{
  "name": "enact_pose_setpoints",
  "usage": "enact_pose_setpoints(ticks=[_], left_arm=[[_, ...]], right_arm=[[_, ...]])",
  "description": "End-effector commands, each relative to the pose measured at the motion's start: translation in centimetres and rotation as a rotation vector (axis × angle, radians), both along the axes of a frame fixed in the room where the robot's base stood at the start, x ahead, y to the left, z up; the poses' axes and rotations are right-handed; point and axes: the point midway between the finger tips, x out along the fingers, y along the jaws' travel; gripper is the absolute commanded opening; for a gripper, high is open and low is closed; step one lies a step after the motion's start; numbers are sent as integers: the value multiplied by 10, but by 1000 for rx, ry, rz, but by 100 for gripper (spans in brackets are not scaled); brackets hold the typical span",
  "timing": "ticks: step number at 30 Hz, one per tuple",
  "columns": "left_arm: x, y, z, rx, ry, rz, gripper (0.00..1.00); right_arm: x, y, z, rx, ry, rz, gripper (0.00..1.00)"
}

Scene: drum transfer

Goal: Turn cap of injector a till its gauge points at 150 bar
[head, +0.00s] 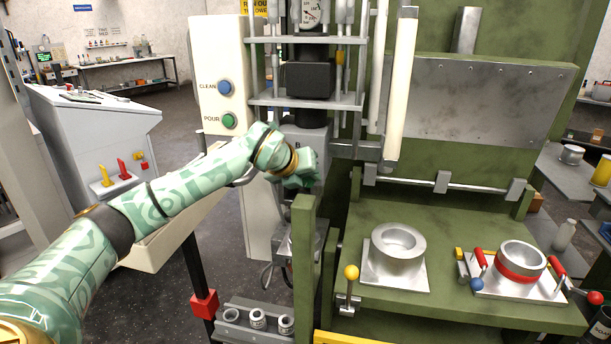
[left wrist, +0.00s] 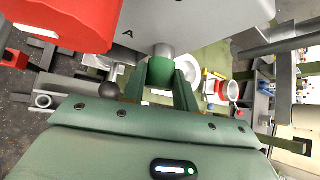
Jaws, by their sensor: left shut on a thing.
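In the left wrist view, a green cap (left wrist: 162,72) sits on a short metal neck under a grey block marked A (left wrist: 150,28). The fingers of my left gripper (left wrist: 160,84) are on both sides of the cap and shut on it. In the head view my left gripper (head: 302,180) is at the front of the machine; the cap is hidden behind it there. A round white gauge (head: 311,12) shows at the top of the head view, partly cut off. Its reading is too small to tell. My right gripper is not in view.
A green press table (head: 440,294) holds a metal ring block (head: 397,247) and a red-banded ring (head: 521,262). A yellow-knobbed lever (head: 350,280) stands at its left edge. A white panel has blue CLEAN (head: 225,87) and green POUR (head: 228,121) buttons. A large red body (left wrist: 70,22) is close by in the wrist view.

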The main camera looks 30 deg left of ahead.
Motion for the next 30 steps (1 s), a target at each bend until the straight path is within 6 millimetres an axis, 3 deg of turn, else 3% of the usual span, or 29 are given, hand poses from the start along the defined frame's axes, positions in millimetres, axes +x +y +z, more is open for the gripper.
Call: enact_pose_setpoints(ticks=[3, 4, 6, 14, 19, 30], left_arm=[[0, 0, -1, 0, 2, 0, 6], [0, 0, -1, -1, 2, 1, 34], [0, 0, -1, -1, 2, 1, 51], [0, 0, 0, -1, 1, 0, 51], [-11, 0, 11, 0, -1, 0, 51], [-83, 0, 73, 2, -1, 1, 51]], right_arm=[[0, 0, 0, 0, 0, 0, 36], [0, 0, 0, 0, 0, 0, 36], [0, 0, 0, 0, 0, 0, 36], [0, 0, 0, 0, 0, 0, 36], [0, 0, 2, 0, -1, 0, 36], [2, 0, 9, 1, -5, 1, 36]])
